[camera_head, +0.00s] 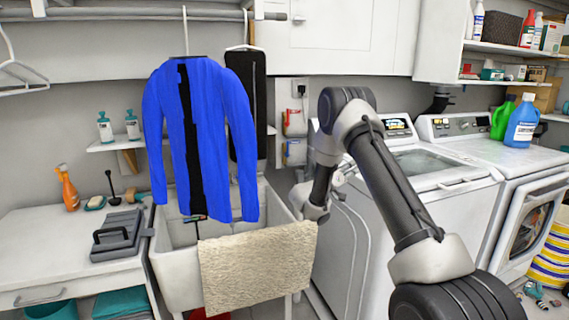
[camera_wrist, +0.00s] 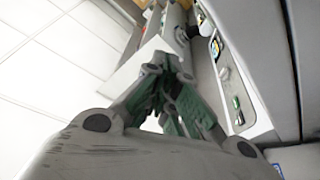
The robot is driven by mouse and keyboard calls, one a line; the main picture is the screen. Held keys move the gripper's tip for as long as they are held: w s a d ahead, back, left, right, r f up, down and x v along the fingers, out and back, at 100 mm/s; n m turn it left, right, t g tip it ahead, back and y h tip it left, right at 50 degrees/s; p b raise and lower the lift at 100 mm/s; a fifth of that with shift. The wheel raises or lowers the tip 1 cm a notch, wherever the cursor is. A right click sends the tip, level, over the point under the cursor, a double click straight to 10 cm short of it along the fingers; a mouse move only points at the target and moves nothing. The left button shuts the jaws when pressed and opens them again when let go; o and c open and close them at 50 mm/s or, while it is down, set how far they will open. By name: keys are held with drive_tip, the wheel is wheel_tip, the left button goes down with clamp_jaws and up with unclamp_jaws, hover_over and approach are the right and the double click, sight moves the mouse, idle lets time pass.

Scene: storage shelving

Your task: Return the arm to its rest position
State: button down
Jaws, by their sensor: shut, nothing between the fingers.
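My arm rises from the lower right of the head view, bends at its top in front of the washer, and folds back down. My gripper (camera_wrist: 172,122) is shut and empty in the wrist view, its green-padded fingers close together. In the head view my gripper (camera_head: 343,174) is small and partly hidden by my arm. It appears near the front left of the top-loading washer (camera_head: 350,245); I cannot tell the exact gap.
A blue jacket (camera_head: 222,125) hangs from the rail over the utility sink (camera_head: 170,262). A beige towel (camera_head: 258,268) drapes over the sink's front. A second machine (camera_head: 520,225) stands right of the washer, with green (camera_head: 502,118) and blue (camera_head: 521,122) bottles on top.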

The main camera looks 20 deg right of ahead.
drive_tip(key=s+d+r+g+y, duration=0.2)
drive_tip(key=s+r+g+y, duration=0.2)
drive_tip(key=s+r, duration=0.55)
drive_tip(key=s+d+r+g+y, duration=0.1)
drive_tip(key=s+r+g+y, duration=0.35)
drive_tip(key=s, duration=0.75)
drive_tip(key=s+a+n+t+y, duration=0.2)
drive_tip(key=s+a+n+y, duration=0.35)
drive_tip(key=s, duration=1.05)
drive_tip(key=s+a+f+n+t+y, duration=0.1)
drive_tip(key=s+a+t+y, duration=0.1)
drive_tip(key=a, duration=0.4)
drive_tip(key=s+a+f+n+t+y, duration=0.1)
drive_tip(key=s+a+n+t+y, duration=0.1)
drive_tip(key=a, duration=0.5)
drive_tip(key=s+t+y, duration=0.1)
drive_tip(key=s+y, duration=0.1)
drive_tip(key=shift+s+a+f+t+y, duration=0.15)
drive_tip(key=shift+s+f+t+y, duration=0.15)
drive_tip(key=shift+t+y, duration=0.1)
drive_tip(key=shift+n, duration=0.25)
